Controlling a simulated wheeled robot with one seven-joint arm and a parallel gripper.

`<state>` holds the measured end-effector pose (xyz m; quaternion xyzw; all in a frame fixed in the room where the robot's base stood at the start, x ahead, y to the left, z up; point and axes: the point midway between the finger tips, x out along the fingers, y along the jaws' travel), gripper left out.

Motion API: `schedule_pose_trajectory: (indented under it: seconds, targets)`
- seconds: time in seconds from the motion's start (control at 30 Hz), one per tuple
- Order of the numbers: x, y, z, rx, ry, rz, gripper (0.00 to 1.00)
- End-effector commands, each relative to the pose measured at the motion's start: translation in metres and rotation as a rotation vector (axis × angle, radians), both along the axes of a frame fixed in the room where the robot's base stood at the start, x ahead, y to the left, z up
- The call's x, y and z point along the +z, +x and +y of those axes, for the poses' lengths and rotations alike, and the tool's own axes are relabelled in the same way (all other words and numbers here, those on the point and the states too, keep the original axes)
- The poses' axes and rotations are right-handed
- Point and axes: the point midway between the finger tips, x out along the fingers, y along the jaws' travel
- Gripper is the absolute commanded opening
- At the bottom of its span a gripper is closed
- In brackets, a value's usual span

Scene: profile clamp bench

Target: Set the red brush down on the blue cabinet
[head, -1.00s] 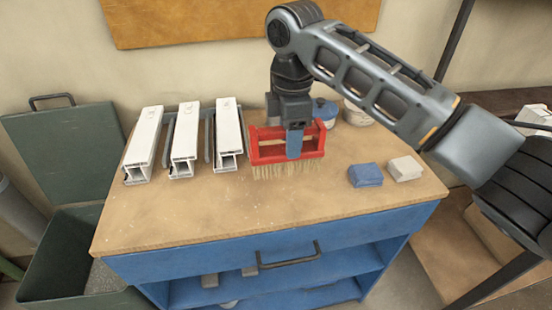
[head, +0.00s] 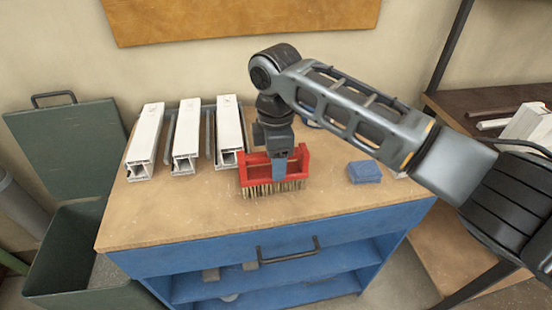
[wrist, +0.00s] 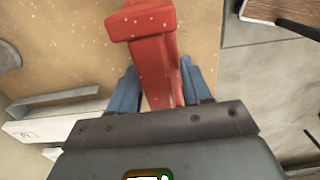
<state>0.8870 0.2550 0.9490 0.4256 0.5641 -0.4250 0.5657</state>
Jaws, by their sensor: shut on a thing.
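The red brush (head: 257,176) has a red frame-like body with pale bristles pointing down. My gripper (head: 280,172) is shut on the brush's handle bar from above, with blue fingers. The brush is over the tan top of the blue cabinet (head: 222,252), near its middle. The bristle tips are at or just above the top; I cannot tell whether they touch. In the wrist view the red brush (wrist: 150,28) runs between the two blue fingers of my gripper (wrist: 160,88), over the tan top.
Three white profiles (head: 187,135) lie at the left of the cabinet top, close to the brush. A blue block (head: 364,172) lies to the right, with a pale block partly hidden behind my arm. The front strip of the top is clear. A green bin (head: 85,265) stands at the left.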

Motion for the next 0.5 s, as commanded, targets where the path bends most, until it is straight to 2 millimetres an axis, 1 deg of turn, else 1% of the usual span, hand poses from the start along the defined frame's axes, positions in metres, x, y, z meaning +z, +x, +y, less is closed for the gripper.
schedule_pose_trajectory:
  seconds: [0.03,0.27,0.5]
  targets:
    - [-0.0007,-0.0002,0.0001,0.0,0.0,0.001,0.51]
    - [-0.0003,-0.0002,0.0002,0.0,0.0,0.0,0.73]
    - [0.0004,0.0,0.0001,0.0,0.0,0.0,0.74]
